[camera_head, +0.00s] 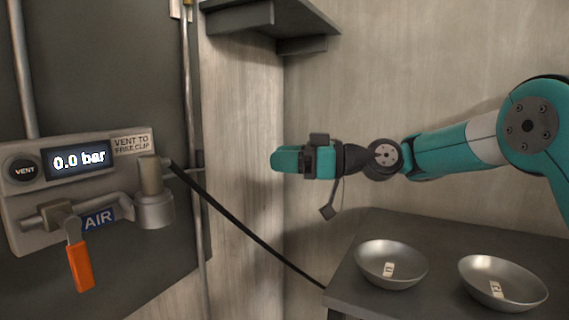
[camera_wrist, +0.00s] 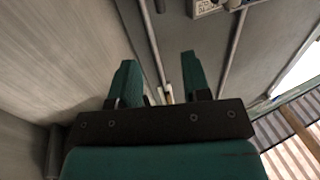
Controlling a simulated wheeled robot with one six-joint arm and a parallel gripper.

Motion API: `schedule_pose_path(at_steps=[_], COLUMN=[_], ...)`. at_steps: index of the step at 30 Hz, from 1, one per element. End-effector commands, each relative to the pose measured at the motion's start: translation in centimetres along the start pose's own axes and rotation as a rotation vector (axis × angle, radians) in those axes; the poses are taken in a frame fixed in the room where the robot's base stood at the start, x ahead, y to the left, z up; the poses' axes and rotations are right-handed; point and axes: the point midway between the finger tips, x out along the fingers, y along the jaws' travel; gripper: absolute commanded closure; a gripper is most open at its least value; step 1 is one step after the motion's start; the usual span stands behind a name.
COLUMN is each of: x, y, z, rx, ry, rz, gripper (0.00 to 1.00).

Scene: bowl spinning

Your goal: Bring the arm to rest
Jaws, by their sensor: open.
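My gripper shows in the wrist view (camera_wrist: 160,82) with its two teal fingers spread apart and nothing between them. In the head view my gripper (camera_head: 276,161) points left in the air, in front of the pale wall corner and above the level of the table. My teal arm reaches in from the right edge and is stretched nearly level. The gripper touches nothing that I can see.
A panel (camera_head: 88,185) at left has a display reading 0.0 bar, an AIR label and an orange lever (camera_head: 80,266). A black hose (camera_head: 240,232) runs down to the table (camera_head: 445,232). Two metal bowls (camera_head: 372,252) (camera_head: 480,270) stand there. A shelf (camera_head: 265,18) hangs above.

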Motion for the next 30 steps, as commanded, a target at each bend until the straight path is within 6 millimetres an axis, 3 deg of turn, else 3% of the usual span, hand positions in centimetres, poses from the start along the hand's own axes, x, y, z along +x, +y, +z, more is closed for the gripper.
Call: schedule_pose_path(at_steps=[5,8,15,25,27,30], x=[-0.1,-1.4,-9.2,-19.6,-19.3,-19.2], y=[-3.2,-7.2,-19.1,-30.6,-30.1,-30.1], z=[0.5,2.2,8.9,15.6,12.4,9.9], rx=[0.073,0.175,0.474,0.748,0.745,0.744], ry=[-0.154,-0.341,-0.802,-1.166,-1.159,-1.158], rz=[0.027,0.074,0.249,0.456,0.452,0.450], gripper=[0.56,0.56,0.56,0.56,0.56,0.56])
